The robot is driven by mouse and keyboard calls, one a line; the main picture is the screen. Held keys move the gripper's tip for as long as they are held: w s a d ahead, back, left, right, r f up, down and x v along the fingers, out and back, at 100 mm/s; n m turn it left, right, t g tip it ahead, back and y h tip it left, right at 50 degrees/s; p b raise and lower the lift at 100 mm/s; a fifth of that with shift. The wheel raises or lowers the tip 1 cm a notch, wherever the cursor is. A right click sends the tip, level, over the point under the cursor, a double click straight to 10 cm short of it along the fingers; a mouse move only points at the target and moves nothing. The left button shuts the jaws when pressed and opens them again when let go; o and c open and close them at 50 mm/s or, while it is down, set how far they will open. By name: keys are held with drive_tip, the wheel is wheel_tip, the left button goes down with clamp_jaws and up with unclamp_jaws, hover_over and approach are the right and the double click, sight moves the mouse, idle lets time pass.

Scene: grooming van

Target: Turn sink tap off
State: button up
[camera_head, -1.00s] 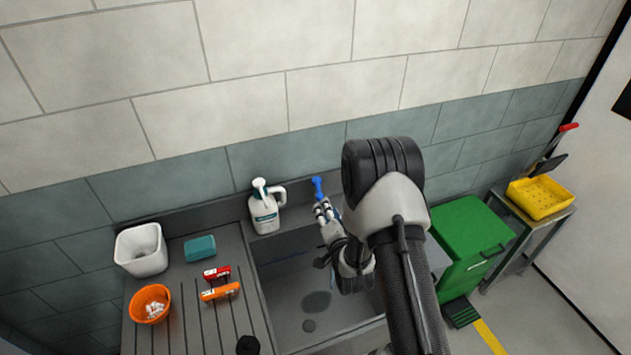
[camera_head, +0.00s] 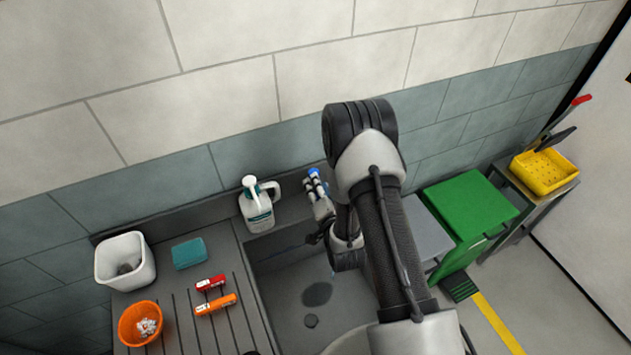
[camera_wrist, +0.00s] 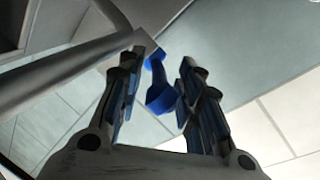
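The sink tap's blue handle (camera_wrist: 160,92) stands between the two fingers of my gripper (camera_wrist: 158,85) in the wrist view. The fingers are apart, with gaps visible on both sides of the handle. A grey metal tube, seemingly the tap's spout (camera_wrist: 60,70), runs beside it on the left. In the head view my gripper (camera_head: 314,182) is at the back edge of the sink (camera_head: 290,285), and only a bit of the blue handle (camera_head: 314,172) shows past the fingers. The rest of the tap is hidden behind my gripper and arm.
A white jug bottle (camera_head: 257,210) stands close to the left of my gripper. A teal sponge (camera_head: 190,253), white tub (camera_head: 125,262), orange bowl (camera_head: 140,324) and small red and orange boxes (camera_head: 215,304) are on the drainboard. A green bin (camera_head: 468,205) stands right.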

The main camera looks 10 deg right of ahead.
drive_tip(key=shift+s, duration=0.1)
drive_tip(key=shift+c, duration=0.4)
clamp_jaws()
